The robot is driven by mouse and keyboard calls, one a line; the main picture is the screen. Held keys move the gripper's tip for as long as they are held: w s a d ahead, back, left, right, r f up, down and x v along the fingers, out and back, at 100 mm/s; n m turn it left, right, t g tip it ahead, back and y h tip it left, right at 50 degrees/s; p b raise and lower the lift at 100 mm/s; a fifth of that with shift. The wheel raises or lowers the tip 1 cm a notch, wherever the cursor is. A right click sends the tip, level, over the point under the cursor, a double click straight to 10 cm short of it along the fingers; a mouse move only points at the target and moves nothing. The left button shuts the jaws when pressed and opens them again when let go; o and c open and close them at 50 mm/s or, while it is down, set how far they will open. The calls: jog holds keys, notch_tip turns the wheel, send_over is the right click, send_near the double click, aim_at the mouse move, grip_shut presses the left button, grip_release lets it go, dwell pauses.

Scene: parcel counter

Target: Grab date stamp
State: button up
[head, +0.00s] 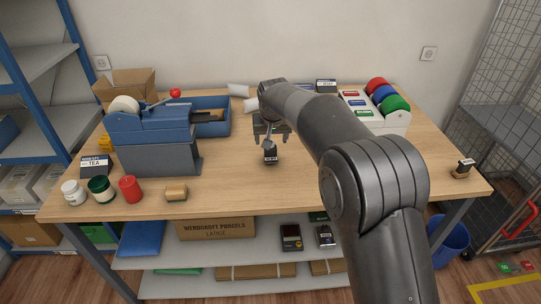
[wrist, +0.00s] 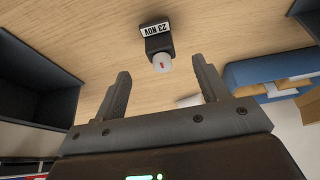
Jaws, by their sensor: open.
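The date stamp (wrist: 155,45) is a small black block with a white label reading "23 NOV" and a pale rounded knob with a red mark. In the wrist view it lies ahead of my open gripper (wrist: 161,72), roughly between the lines of its two fingers. No finger touches it. In the head view the stamp (head: 270,155) is on the middle of the wooden table, just below and in front of my gripper (head: 268,138). My arm hides part of the table to its right.
A blue and grey tape dispenser (head: 150,130) and a blue tray (head: 212,118) stand left. A tan block (head: 176,192) and a red jar (head: 131,189) are at front left. Another small stamp-like item (head: 462,169) sits at far right. Coloured rolls (head: 384,93) stand behind.

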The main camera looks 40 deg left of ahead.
aim_at(271, 149)
jog(key=x, duration=1)
jog(key=shift+f, duration=0.25)
jog(key=shift+c, duration=0.4)
jog(key=c, duration=1.1)
jog(key=shift+r, duration=0.15)
